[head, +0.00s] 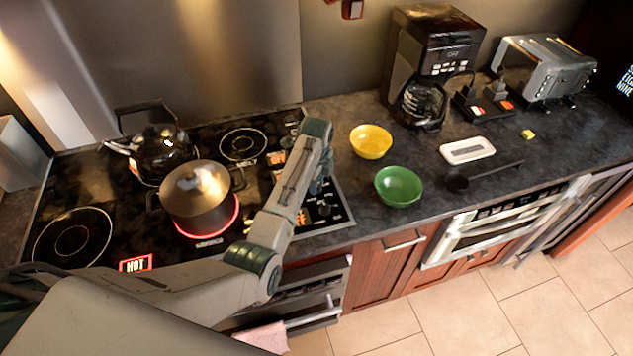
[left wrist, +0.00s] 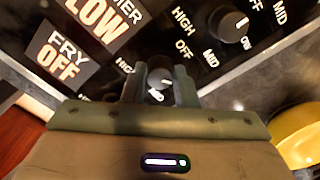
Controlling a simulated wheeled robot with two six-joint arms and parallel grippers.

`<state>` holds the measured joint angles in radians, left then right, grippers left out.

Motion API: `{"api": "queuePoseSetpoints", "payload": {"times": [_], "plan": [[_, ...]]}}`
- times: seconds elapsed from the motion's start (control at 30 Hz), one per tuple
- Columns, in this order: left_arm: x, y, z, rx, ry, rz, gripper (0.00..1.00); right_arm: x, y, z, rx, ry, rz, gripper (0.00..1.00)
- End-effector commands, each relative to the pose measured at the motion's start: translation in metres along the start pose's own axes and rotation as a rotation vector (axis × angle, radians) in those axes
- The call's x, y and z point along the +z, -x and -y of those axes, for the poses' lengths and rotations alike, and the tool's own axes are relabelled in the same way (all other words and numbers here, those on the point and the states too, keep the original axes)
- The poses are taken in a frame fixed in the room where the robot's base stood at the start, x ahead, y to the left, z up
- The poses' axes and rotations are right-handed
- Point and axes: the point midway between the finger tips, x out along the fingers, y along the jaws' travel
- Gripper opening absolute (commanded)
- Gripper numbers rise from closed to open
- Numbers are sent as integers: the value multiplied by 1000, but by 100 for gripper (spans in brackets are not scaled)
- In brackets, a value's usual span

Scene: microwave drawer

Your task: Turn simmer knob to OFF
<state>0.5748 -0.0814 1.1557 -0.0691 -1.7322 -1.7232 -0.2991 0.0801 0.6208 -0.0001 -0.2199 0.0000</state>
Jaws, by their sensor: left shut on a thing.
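My left gripper (head: 318,180) is over the stove's control panel (head: 330,211), with its fingers down among the knobs. In the left wrist view the two fingers (left wrist: 160,84) are closed on either side of a dark knob (left wrist: 160,74) with a white pointer mark. The fingers hide part of its dial labels. The lit displays there read "...MER LOW" (left wrist: 95,24), its first letters cut off, and "FRY OFF" (left wrist: 64,58). Another knob (left wrist: 228,20) stands free, its white mark near LOW. I cannot tell from the labels which burner the held knob serves.
A lidded pot (head: 196,192) stands on a glowing red burner, a black kettle (head: 165,148) behind it. A "HOT" sign (head: 135,263) is lit. Yellow (head: 371,141) and green (head: 399,186) bowls sit close right of the panel. A drawer below the stove is open.

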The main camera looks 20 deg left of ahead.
Motion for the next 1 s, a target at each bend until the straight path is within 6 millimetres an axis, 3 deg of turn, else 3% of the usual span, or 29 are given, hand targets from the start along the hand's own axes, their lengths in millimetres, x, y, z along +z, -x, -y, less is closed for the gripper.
{"api": "queuePoseSetpoints", "payload": {"times": [1.0], "plan": [[0,2,0,-3,896,0,4,1,0,0,0,0,2,36]]}}
